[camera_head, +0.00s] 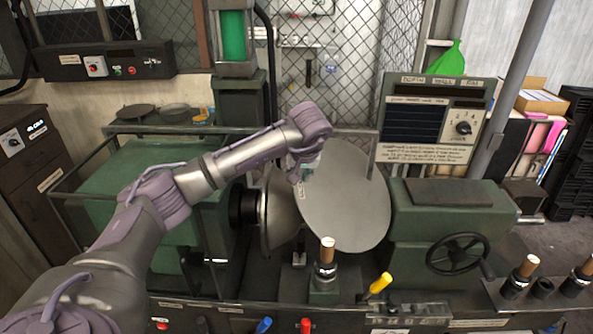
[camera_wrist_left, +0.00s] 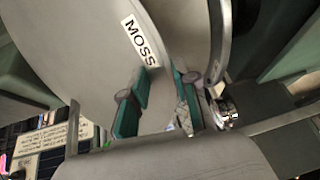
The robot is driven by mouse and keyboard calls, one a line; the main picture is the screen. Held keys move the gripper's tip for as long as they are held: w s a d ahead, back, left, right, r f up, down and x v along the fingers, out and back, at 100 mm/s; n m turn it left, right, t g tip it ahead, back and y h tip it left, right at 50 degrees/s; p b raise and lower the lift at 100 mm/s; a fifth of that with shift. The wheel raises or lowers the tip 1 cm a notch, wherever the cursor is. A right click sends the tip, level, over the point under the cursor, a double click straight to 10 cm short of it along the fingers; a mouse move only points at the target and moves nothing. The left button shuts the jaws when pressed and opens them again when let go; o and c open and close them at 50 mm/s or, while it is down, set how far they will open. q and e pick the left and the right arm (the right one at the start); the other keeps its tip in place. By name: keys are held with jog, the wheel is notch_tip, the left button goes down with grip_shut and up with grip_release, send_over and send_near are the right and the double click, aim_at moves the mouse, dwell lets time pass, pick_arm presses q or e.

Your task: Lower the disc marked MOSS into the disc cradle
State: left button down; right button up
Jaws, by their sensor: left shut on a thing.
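The disc marked MOSS (camera_head: 345,205) is a large flat grey plate, held upright and tilted between the round spinning chuck (camera_head: 277,208) and the green tailstock. In the left wrist view the disc (camera_wrist_left: 75,50) carries a white MOSS label (camera_wrist_left: 140,40) close to the fingers. My left gripper (camera_wrist_left: 160,108) has its teal-padded fingers shut on the disc's edge. In the head view the gripper (camera_head: 309,165) is at the disc's upper left edge, mostly hidden by my wrist. I cannot clearly make out the disc cradle; the disc may hide it. My right gripper is not in view.
The green tailstock (camera_head: 440,225) with a black handwheel (camera_head: 457,254) stands right of the disc. A wooden-topped post (camera_head: 327,255) and a yellow-handled lever (camera_head: 380,284) stand in front. A depth panel (camera_head: 432,120) stands behind. A thin rail frame surrounds the green headstock (camera_head: 130,180).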

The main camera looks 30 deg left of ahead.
pick_arm(q)
jog(key=shift+w+d+f+g+y+p, duration=0.15)
jog(key=shift+d+g+y+p, duration=0.3)
jog(key=shift+p, duration=0.3)
jog(key=c, duration=1.3)
grip_release()
jog(key=shift+a, duration=0.1)
jog(key=shift+o, duration=1.1)
jog(key=shift+w, duration=0.1)
jog(key=shift+o, duration=0.9)
jog(key=shift+w+d+f, duration=0.15)
jog(key=shift+w+d, duration=0.1)
jog(key=shift+w, duration=0.1)
jog(key=shift+s+a, duration=0.1)
jog(key=shift+a, duration=0.1)
jog(key=shift+s+d+r, duration=0.1)
jog(key=shift+d+r, duration=0.1)
jog(key=shift+r, duration=0.35)
jog(key=v, duration=1.1)
jog(key=shift+d, duration=0.15)
jog(key=shift+s+f, duration=0.1)
